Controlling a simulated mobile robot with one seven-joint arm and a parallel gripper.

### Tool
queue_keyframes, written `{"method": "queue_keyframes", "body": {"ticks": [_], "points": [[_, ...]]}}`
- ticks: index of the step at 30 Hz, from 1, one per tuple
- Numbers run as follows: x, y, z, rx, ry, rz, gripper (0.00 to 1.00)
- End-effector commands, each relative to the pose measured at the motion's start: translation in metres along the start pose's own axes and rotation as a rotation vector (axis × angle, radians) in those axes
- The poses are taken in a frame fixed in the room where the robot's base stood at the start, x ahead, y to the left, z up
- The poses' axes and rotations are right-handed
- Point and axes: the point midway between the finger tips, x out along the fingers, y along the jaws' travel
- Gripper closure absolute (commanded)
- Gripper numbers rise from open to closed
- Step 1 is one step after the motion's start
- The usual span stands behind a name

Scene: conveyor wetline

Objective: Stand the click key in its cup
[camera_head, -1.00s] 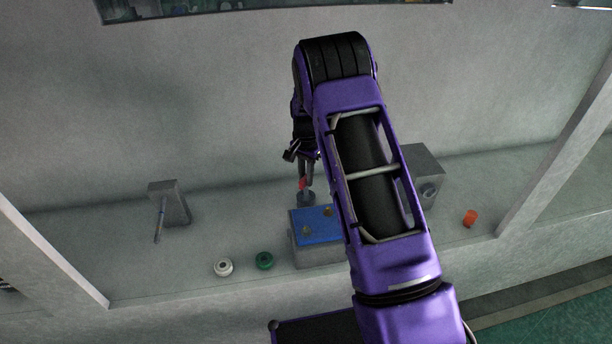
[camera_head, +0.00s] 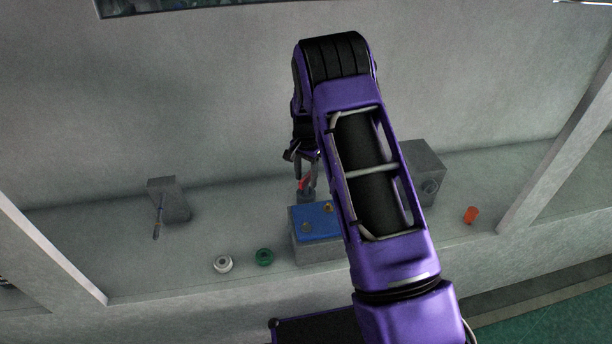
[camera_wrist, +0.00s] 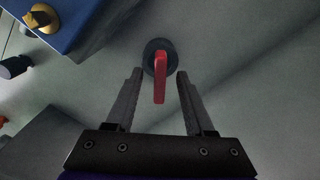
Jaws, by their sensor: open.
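The red click key (camera_wrist: 160,80) stands in a dark round cup (camera_wrist: 151,45) in the wrist view, with its lower end within the cup's rim. It looks roughly upright, but the view from above does not show its tilt well. In the head view the red key (camera_head: 302,184) shows just above the cup (camera_head: 306,197), behind the blue-topped block. My gripper (camera_wrist: 158,75) is open, with one finger on each side of the key and a visible gap to both. Its fingers also show around the key in the head view (camera_head: 308,180).
A grey block with a blue top (camera_head: 314,222) and brass knobs stands just in front of the cup. A white ring (camera_head: 223,264) and a green ring (camera_head: 264,257) lie to its left. A grey stand (camera_head: 172,200) is farther left. An orange cylinder (camera_head: 471,215) is at the right.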

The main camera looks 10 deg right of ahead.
Motion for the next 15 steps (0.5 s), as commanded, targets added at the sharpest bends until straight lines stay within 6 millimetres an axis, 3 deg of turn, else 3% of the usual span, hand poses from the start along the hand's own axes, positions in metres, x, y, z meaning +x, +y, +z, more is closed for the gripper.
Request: {"method": "queue_keyframes", "body": {"ticks": [7,15], "points": [[-0.016,-0.001,0.000,0.000,0.002,-0.002,0.47],[-0.079,-0.001,-0.001,0.000,0.003,-0.003,0.47]]}}
